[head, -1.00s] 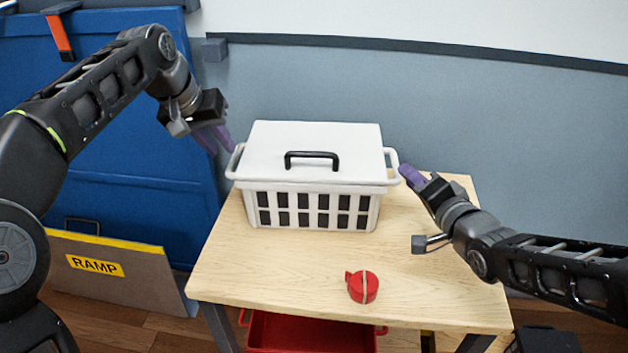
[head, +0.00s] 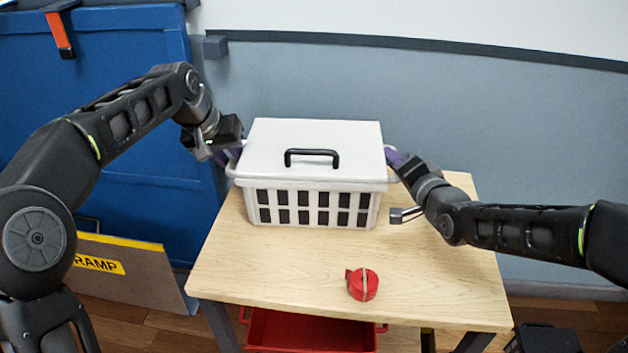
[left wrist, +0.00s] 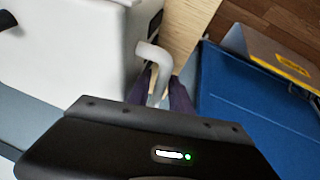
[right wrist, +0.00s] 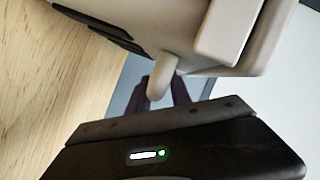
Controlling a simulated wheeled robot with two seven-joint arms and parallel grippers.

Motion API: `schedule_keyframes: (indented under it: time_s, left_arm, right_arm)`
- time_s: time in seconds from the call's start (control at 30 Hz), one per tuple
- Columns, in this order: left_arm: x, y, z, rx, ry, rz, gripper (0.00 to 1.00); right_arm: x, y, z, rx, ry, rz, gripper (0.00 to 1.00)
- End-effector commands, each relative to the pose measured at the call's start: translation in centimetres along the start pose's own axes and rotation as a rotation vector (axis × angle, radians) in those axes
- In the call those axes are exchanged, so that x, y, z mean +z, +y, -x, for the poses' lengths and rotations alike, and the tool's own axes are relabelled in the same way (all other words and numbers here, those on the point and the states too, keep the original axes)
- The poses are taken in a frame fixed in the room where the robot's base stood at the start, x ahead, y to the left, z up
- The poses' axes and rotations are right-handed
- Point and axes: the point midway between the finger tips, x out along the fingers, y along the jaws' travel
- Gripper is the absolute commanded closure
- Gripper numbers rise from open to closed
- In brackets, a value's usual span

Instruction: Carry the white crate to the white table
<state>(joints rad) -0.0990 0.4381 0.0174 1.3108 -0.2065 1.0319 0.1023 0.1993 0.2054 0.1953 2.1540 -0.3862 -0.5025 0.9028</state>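The white crate (head: 312,206), with a flat white lid (head: 330,135) and black lid handle (head: 312,153), stands upright on a light wood-topped table (head: 270,265). My left gripper (head: 232,155) is at the crate's left side handle, which shows in the left wrist view (left wrist: 152,58) between the purple fingers. My right gripper (head: 394,160) is at the right side handle, which shows in the right wrist view (right wrist: 162,75) between its fingers. Both grippers look open around the handles; contact is hard to see. No white table is in view.
A red tape measure (head: 362,284) lies on the tabletop in front of the crate. A red bin (head: 300,332) is below the table. A blue panel (head: 130,130) and a RAMP board (head: 130,268) stand at left. A grey wall (head: 480,110) is behind.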

Motion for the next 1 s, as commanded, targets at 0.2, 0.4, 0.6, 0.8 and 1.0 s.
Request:
schedule_keyframes:
  time_s: [0.2, 0.4, 0.6, 0.8, 1.0]
  left_arm:
    - [0.0, 0.0, 0.03, 0.0, 0.0, 0.0, 0.82]
    - [-0.01, 0.0, 0.06, 0.0, 0.0, 0.0, 0.99]
    - [-0.01, -0.01, 0.07, 0.0, 0.0, 0.0, 1.0]
    - [-0.02, -0.02, 0.09, 0.0, 0.0, 0.0, 1.0]
    - [-0.03, -0.02, 0.1, 0.0, 0.001, 0.0, 1.0]
  right_arm:
    - [0.0, 0.0, 0.03, 0.0, 0.0, 0.0, 0.82]
    - [0.0, 0.0, 0.03, 0.0, 0.0, 0.0, 0.99]
    - [0.0, 0.01, 0.04, 0.0, 0.0, -0.001, 1.0]
    - [0.0, 0.03, 0.04, 0.0, 0.0, -0.001, 1.0]
    - [0.0, 0.04, 0.04, 0.001, 0.0, -0.001, 1.0]
